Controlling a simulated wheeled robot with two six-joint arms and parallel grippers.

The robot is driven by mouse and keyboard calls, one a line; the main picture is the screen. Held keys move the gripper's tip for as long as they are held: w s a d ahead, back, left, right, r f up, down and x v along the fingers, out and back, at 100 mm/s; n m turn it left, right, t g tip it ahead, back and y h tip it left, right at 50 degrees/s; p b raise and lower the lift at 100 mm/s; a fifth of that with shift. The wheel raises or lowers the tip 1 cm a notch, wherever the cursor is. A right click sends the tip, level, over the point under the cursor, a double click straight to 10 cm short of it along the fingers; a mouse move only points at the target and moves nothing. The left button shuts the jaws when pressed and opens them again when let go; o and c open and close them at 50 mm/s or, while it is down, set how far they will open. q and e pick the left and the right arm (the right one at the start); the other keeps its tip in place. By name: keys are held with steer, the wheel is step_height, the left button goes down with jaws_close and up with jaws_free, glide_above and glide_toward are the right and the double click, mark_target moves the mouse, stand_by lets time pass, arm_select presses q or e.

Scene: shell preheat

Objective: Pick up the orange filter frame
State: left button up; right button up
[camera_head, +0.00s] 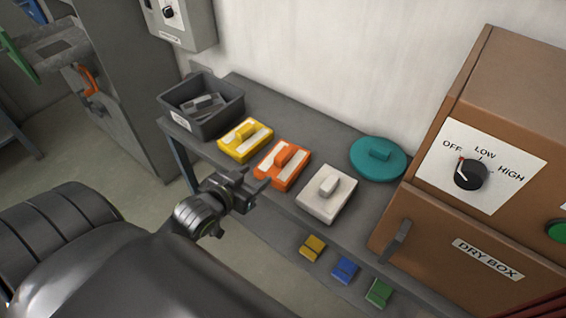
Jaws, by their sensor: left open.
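The orange filter frame (270,172) lies on the grey bench, between a yellow frame and a white one. It has a pale panel and a raised orange grip on top. My left gripper (262,183) is open and empty, with its fingers just in front of the orange frame at its lower left. I cannot tell whether the fingers touch it. My right gripper is not in view.
Yellow frame (245,140), white frame (325,196) and teal round lid (378,158) share the bench (343,140). A dark bin (219,121) stands left. The brown dry box (440,232) stands right. Small yellow (312,247), blue (345,270) and green (379,292) blocks sit lower.

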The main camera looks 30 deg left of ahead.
mark_target(280, 157)
arm_select(q)
steer(key=p+x, duration=0.1)
steer(key=x, duration=0.8)
steer(key=shift+w+a+f, duration=0.1)
steer(key=shift+w+f, duration=0.05)
steer(key=shift+w, duration=0.25)
steer(key=shift+w+p, duration=0.4)
steer(key=shift+w, duration=0.05)
steer(key=p+x, duration=0.1)
steer(key=x, duration=0.2)
steer(key=shift+w, duration=0.1)
steer(key=shift+w+f, duration=0.25)
steer(key=shift+w, duration=0.3)
steer(key=shift+r, duration=0.1)
jaws_close()
